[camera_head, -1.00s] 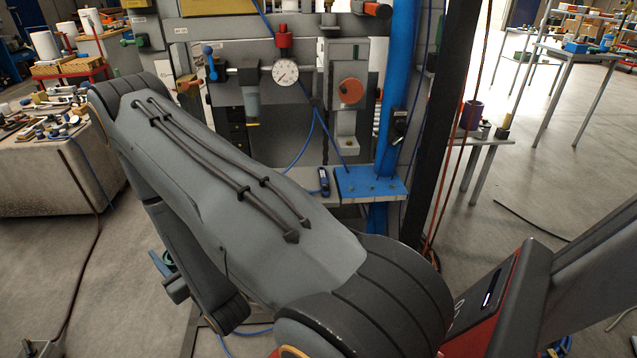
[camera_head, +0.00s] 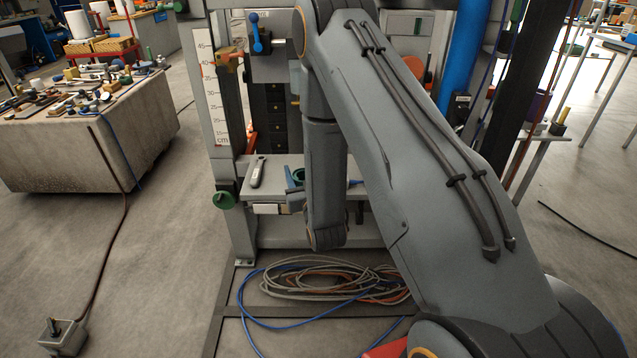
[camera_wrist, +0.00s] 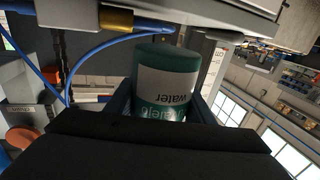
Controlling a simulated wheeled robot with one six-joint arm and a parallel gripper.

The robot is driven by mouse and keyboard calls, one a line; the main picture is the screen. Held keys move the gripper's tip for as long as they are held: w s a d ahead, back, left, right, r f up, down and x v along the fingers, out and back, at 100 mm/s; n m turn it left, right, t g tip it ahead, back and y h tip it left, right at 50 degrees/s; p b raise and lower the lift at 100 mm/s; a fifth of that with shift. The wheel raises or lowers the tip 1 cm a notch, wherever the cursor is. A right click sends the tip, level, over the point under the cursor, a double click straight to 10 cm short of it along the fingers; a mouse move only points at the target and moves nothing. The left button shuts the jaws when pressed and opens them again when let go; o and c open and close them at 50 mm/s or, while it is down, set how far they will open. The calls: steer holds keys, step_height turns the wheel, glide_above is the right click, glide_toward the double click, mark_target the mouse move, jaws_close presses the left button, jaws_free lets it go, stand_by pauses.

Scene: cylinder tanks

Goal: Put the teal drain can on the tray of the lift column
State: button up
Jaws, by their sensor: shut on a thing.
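The teal drain can (camera_wrist: 165,80) fills the middle of the wrist view, its white label reading "water" upside down. My gripper (camera_wrist: 160,104) is shut on it, with dark blue fingers on both sides. In the head view, the can's small green rim (camera_head: 299,175) and my gripper (camera_head: 292,190) show left of my arm, in front of a grey shelf (camera_head: 262,206). The shelf belongs to an upright frame with a centimetre scale (camera_head: 210,90). I cannot tell whether this shelf is the lift column's tray; my arm hides much of the frame.
A grey-handled tool (camera_head: 258,172) lies on the shelf, and a green knob (camera_head: 224,200) sticks out at its left. Coiled cables (camera_head: 325,280) lie on the floor below. Open floor lies between the bench and the frame.

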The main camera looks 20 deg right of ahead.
steer(key=w+r+h+b, duration=0.1)
steer(key=w+r+b, duration=0.25)
steer(key=w, duration=0.25)
steer(key=w+r+b, duration=0.3)
steer(key=w+b, duration=0.1)
steer(key=w, duration=0.3)
steer(key=shift+m, duration=0.4)
steer(key=f, duration=0.6)
steer(key=d+f, duration=0.1)
steer(key=f, duration=0.3)
steer(key=o, duration=0.7)
steer(key=shift+f+b, duration=0.15)
steer(key=shift+b, duration=0.2)
steer(key=o, duration=0.5)
